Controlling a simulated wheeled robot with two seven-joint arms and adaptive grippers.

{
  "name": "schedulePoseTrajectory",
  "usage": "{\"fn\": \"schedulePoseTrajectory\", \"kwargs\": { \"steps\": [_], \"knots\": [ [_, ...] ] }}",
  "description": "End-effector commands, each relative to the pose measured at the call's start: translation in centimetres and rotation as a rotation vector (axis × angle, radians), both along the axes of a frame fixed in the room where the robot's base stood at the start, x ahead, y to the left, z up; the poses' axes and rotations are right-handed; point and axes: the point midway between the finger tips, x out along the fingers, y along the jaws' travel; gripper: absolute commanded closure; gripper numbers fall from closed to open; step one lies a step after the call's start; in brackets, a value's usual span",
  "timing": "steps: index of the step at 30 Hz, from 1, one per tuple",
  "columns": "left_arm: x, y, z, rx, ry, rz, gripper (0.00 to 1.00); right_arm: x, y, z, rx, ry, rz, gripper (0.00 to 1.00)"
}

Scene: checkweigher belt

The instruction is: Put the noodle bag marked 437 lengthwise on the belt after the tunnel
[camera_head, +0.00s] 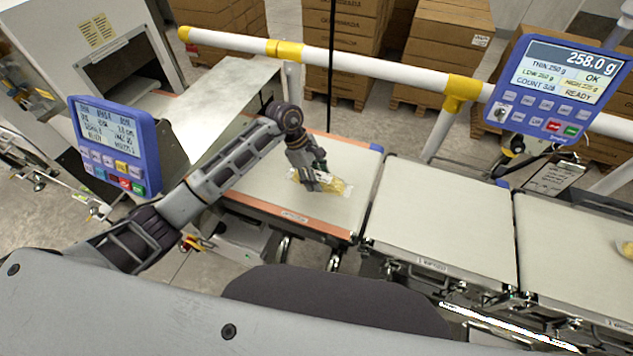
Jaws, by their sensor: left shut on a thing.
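The noodle bag (335,186), a small clear bag with yellow contents, is at the first belt section (345,211), to the right of the tunnel (150,75). My left gripper (313,184) points down over its left part and is shut on it. The fingers hide part of the bag. I cannot read its number, and I cannot tell whether it touches the belt. My right gripper does not show.
Two more pale belt sections (442,222) continue to the right, the nearer one empty. Another yellow item (627,249) lies at the right edge. A blue display (115,145) stands at left, another (556,85) at upper right reading 258.0 g. A white and yellow rail (360,66) runs behind.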

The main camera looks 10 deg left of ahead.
Motion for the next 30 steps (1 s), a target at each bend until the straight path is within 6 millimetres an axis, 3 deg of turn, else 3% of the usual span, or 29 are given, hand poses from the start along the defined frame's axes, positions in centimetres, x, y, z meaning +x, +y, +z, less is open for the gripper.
{"fn": "schedulePoseTrajectory", "kwargs": {
  "steps": [9,23,24,28,30],
  "knots": [
    [0.0,0.0,-2.8,-0.001,0.0,0.0,0.82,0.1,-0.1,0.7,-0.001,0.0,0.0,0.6],
    [0.0,0.0,-3.2,0.001,-0.001,-0.001,0.82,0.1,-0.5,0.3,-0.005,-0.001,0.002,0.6],
    [0.0,0.0,-3.3,0.001,-0.001,-0.001,0.48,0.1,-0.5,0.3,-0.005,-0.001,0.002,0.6],
    [0.0,0.0,-3.2,0.001,-0.001,-0.001,0.32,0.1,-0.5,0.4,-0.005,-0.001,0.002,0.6],
    [0.0,0.0,-3.2,0.001,-0.001,-0.001,0.29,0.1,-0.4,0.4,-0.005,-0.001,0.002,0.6]
  ]
}}
